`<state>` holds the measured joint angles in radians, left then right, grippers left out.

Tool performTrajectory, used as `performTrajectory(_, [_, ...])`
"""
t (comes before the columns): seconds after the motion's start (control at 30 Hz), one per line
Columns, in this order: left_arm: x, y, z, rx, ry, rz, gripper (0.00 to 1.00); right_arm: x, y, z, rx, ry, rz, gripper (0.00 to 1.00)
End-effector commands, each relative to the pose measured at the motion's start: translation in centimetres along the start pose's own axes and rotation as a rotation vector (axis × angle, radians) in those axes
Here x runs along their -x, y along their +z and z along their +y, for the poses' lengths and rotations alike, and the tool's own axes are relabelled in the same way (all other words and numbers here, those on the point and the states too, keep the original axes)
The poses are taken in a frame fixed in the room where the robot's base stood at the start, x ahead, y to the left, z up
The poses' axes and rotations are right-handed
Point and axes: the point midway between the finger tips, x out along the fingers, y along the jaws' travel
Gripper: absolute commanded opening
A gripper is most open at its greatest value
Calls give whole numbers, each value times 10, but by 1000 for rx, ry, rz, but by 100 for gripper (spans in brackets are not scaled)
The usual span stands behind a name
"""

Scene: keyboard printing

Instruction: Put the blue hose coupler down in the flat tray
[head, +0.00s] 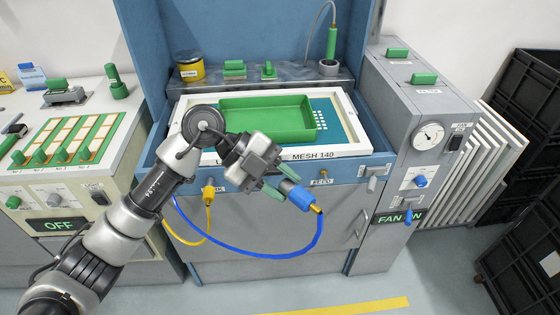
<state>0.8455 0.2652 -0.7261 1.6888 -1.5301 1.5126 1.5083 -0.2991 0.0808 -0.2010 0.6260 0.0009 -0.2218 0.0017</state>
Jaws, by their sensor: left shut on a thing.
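The blue hose coupler (301,198) is in the fingers of my left gripper (282,191), in front of the blue cabinet's front edge. The gripper is shut on it. A brass-coloured tip shows at its right end, and a blue hose (300,250) loops from there down and back to the left. The flat green tray (312,118) sits on the white MESH 140 frame (345,151), behind and above the gripper. The tray's floor looks empty where I see it; my arm hides its front left part. My right gripper is not in view.
A yellow coupler (209,191) with a yellow hose hangs on the cabinet front. A grey panel with a gauge (429,136) stands right of the frame. A yellow pot (190,66) and green-handled tools stand on the back shelf. Black crates (530,100) are at the far right.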

Motion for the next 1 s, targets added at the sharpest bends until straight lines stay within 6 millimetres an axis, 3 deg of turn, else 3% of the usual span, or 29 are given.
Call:
performTrajectory(0.23, [2,2,5,16,-15,-14,9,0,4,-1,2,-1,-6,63])
performTrajectory(0.37, [12,12,26,83,-80,-79,9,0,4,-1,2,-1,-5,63])
performTrajectory(0.6, [54,36,101,308,-302,-313,9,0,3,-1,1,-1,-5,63])
performTrajectory(0.8, [89,42,160,465,-460,-477,9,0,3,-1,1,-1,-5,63])
performTrajectory(1.0, [110,40,193,546,-545,-563,9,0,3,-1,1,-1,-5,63])
